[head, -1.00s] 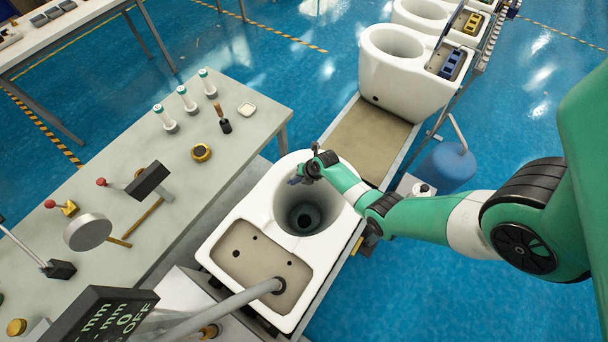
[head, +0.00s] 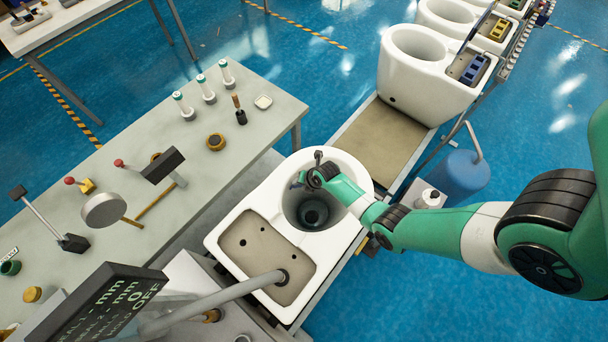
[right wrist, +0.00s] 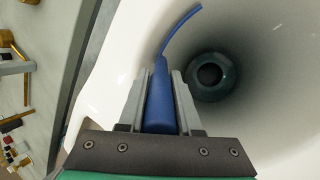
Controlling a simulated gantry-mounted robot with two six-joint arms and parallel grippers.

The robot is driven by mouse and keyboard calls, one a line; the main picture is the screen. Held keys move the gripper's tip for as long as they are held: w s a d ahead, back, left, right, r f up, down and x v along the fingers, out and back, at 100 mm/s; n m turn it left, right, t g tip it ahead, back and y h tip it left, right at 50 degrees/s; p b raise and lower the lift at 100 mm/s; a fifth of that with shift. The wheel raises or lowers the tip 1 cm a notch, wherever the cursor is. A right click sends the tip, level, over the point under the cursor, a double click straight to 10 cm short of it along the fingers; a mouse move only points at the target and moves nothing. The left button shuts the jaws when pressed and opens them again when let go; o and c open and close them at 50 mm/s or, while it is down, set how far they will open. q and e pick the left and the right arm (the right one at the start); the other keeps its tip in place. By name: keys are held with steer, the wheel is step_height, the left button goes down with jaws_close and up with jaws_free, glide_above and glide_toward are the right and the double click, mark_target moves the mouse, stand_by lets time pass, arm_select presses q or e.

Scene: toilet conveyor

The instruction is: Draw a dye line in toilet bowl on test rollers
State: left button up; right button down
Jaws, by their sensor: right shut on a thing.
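The white toilet (head: 262,200) sits on the rollers with its round bowl opening at the back and its tank end nearer me. My right gripper (head: 300,182) is over the left part of the bowl opening. In the right wrist view, the right gripper (right wrist: 160,100) is shut on a slim blue dye tool (right wrist: 160,95), along the inner bowl wall (right wrist: 125,45). A thin curved blue strip (right wrist: 180,22) runs from its tip; I cannot tell whether it is a nozzle or a line on the wall. The dark drain (right wrist: 210,75) is beside it. My left gripper is not in view.
A grey workbench (head: 130,170) at left holds white bottles, a brush, a mallet and other tools. A grey pipe (head: 225,293) reaches the tank opening. Other toilets (head: 425,80) stand on the conveyor behind. A blue tank (head: 463,172) stands right of the line.

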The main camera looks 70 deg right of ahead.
steer(key=s+a+r+p, duration=0.2)
steer(key=r+p, duration=0.3)
steer(key=r, duration=0.1)
steer(key=s+a+r+p, duration=0.2)
steer(key=a+r+p, duration=0.1)
steer(key=r+p, duration=0.3)
steer(key=shift+a, duration=0.15)
stand_by(2.0)
steer(key=shift+r, duration=0.1)
stand_by(0.3)
